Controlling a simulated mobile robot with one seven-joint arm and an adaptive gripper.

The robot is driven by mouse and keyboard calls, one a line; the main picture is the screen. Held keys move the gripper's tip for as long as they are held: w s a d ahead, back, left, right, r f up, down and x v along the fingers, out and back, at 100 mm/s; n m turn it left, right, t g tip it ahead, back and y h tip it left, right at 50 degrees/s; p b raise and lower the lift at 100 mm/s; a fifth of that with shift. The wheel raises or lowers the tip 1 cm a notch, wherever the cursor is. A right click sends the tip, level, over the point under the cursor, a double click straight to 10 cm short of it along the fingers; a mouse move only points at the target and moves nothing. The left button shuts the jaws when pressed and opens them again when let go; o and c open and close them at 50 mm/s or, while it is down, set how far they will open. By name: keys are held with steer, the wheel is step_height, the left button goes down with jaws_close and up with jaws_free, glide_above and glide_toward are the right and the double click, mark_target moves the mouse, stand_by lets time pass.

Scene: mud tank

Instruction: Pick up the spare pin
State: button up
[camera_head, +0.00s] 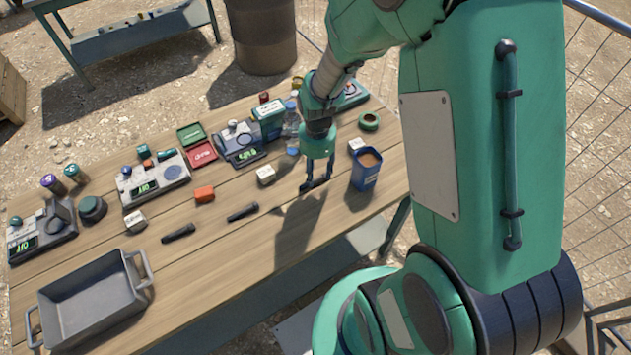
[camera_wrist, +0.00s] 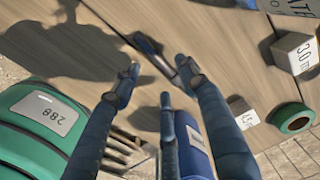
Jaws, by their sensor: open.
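Three dark pins lie on the wooden table. One pin (camera_head: 178,233) is at the left near the grey tray, one pin (camera_head: 242,212) is near the middle, and one pin (camera_head: 317,184) is at the right, below my gripper (camera_head: 318,172). I cannot tell by marking which is the spare one. In the wrist view, my gripper (camera_wrist: 155,72) is open, with its fingers spread and nothing between them. A dark pin (camera_wrist: 148,43) lies on the planks just beyond the fingertips there. Contact between fingers and pin cannot be made out.
A blue cup (camera_head: 366,170) with brown contents stands just right of my gripper. White blocks (camera_head: 266,176) and an orange block (camera_head: 204,194) lie to the left. A grey tray (camera_head: 88,292) is at the front left. A green ring (camera_head: 369,121) lies behind the cup.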

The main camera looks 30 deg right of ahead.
mark_target(316, 181)
steer(key=shift+a+f+b, duration=0.1)
steer(key=shift+f+b, duration=0.35)
steer(key=shift+f, duration=1.45)
jaws_close()
